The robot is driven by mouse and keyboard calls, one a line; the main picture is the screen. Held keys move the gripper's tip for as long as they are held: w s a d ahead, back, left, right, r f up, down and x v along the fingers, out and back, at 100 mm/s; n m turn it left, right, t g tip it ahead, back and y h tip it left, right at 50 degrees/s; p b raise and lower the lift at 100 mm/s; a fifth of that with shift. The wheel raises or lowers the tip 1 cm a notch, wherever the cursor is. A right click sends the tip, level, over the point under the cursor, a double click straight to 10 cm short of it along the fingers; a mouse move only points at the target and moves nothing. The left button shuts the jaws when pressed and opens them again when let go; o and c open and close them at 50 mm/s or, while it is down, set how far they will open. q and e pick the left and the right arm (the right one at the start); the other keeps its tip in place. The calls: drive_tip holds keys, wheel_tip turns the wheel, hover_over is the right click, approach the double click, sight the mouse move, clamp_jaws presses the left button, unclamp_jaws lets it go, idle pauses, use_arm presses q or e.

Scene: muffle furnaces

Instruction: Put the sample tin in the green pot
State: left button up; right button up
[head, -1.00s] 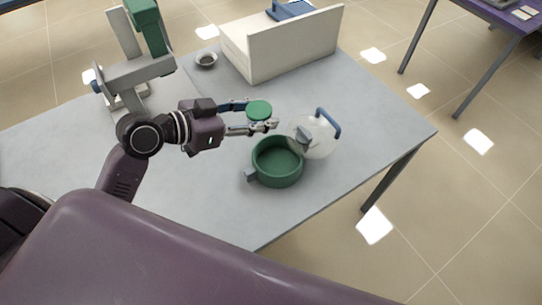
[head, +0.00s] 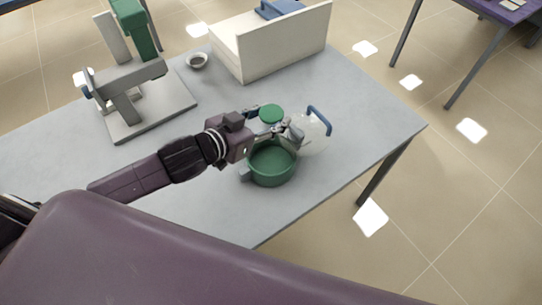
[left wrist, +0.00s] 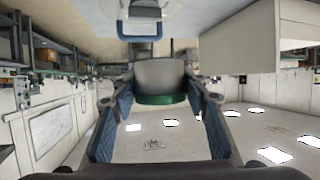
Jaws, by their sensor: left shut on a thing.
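The sample tin (head: 270,113) has a green top in the head view. In the left wrist view it shows as a grey tin with a green band (left wrist: 160,80) between the two fingers. My left gripper (head: 275,123) is shut on the tin, above the far side of the green pot. The green pot (head: 272,175) stands on the grey table with its short handle to the left. The gripper hides part of its far rim, and the tin appears just beyond that rim. My right gripper is not in view.
A clear rounded vessel with a blue handle (head: 320,120) is close by the pot's right side. A cream box-like unit (head: 285,52) and a small grey bowl (head: 197,61) stand at the back. The table's front left is clear.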

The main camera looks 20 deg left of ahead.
use_arm(q)
drive_tip(key=shift+f, duration=8.2)
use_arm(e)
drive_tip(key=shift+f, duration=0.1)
use_arm(q)
drive_tip(key=shift+f+b, duration=0.45)
drive_tip(key=shift+f, duration=0.15)
drive_tip(key=o, duration=1.2)
drive_tip(key=shift+s+f, duration=0.1)
drive_tip(key=shift+r, duration=0.35)
drive_tip(key=shift+s+r+p, duration=0.15)
drive_tip(key=shift+r+p, duration=0.15)
drive_tip(key=shift+p, duration=0.05)
drive_tip(key=b+v, duration=0.1)
drive_tip(key=v, duration=1)
drive_tip(key=shift+s+a+r, duration=0.2)
drive_tip(key=shift+s, duration=0.05)
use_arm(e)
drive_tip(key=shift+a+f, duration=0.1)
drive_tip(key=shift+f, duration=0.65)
